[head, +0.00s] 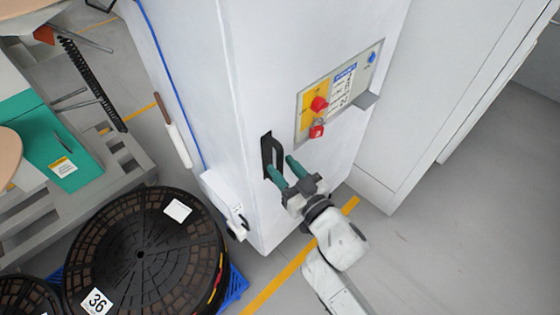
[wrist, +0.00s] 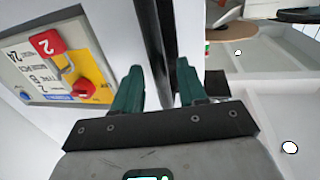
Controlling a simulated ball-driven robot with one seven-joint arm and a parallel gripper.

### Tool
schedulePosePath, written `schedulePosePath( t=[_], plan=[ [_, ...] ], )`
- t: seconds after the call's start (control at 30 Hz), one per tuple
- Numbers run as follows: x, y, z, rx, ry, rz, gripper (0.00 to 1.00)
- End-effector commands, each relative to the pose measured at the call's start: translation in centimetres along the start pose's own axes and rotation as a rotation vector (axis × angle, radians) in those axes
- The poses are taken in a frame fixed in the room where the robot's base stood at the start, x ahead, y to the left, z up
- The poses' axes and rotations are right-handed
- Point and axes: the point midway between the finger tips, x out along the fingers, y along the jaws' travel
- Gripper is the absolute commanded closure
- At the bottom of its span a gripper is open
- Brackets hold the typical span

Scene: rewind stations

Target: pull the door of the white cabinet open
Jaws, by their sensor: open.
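The white cabinet (head: 245,80) stands upright in the middle of the head view. Its black door handle (head: 268,148) is low on the face, near the left edge. My gripper (head: 279,164) is at the handle with its green fingers apart, one on each side of the handle. In the wrist view my gripper (wrist: 159,68) is open, and the dark handle bar (wrist: 154,35) runs between the fingers, with gaps visible beside it. I cannot tell whether a finger touches it. The door looks flush with the cabinet; no opening shows.
A control panel (head: 340,88) with a red knob and red padlock sits right of the handle; it also shows in the wrist view (wrist: 35,75). Black reels (head: 140,255) on a blue pallet stand lower left. Grey floor (head: 450,240) is clear at right.

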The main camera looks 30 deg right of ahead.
Motion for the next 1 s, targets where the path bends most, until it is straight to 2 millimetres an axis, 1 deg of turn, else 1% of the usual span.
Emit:
schedulePosePath(
  t=[0.03,0.1,0.2,0.53,0.57,0.9,0.97,1.0],
  plan=[
    [0.7,0.0,-0.1,0.0,0.0,0.0,0.58],
    [1.3,0.0,0.0,0.001,0.0,0.0,0.58],
    [1.9,0.0,0.0,0.001,0.0,0.0,0.58],
    [2.2,0.0,0.1,0.001,-0.001,0.001,0.58],
    [2.2,0.0,0.1,0.001,-0.001,0.001,0.6],
    [2.2,0.0,0.1,0.001,-0.001,0.001,0.93],
    [2.2,0.0,0.1,0.001,-0.001,0.001,0.99],
    [2.2,0.0,0.1,0.001,-0.001,0.001,1.0]
  ],
)
